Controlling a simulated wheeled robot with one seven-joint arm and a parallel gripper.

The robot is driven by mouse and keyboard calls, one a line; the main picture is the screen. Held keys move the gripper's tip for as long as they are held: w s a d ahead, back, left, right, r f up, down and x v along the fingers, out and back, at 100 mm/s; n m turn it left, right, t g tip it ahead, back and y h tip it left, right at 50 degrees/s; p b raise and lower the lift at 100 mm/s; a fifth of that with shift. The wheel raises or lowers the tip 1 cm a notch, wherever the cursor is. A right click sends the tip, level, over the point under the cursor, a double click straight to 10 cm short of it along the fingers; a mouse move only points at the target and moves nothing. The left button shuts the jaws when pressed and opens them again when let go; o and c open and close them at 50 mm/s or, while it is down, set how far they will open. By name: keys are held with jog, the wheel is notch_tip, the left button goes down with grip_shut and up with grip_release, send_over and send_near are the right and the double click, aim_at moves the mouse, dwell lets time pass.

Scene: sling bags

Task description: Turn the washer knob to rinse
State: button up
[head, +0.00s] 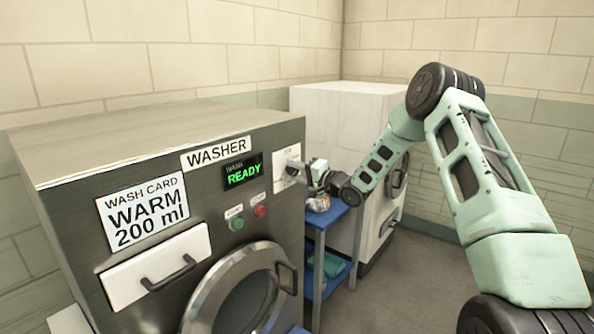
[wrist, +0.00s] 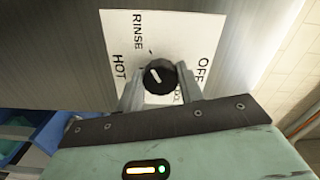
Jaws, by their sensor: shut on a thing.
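The washer (head: 60,180) is a grey metal machine on the left in the head view, with a green READY display (head: 243,172). The washer knob (wrist: 159,77) is round and black with a white pointer line, on a white dial plate (wrist: 170,28) lettered RINSE, HOT and OFF; a fourth word is partly hidden. The pointer slants to the upper left in the wrist view, between RINSE and HOT as far as I can tell. My gripper (wrist: 160,88) is shut on the knob, one finger on each side.
A blue cart (head: 333,214) with small items stands just right of the washer, below my arm. A white machine (head: 335,105) stands behind it. The washer's round door (head: 204,300) and white drawer (head: 130,285) are shut. Grey floor is clear at the right.

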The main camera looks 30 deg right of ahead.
jog(key=shift+f, duration=0.2)
dwell(0.3)
jog(key=o, duration=0.9)
jog(key=shift+o, duration=0.5)
jog(key=shift+r, duration=0.15)
jog(key=shift+s, duration=0.1)
jog(key=b+v, duration=0.5)
jog(key=v, duration=1.2)
jog(key=shift+s, duration=0.15)
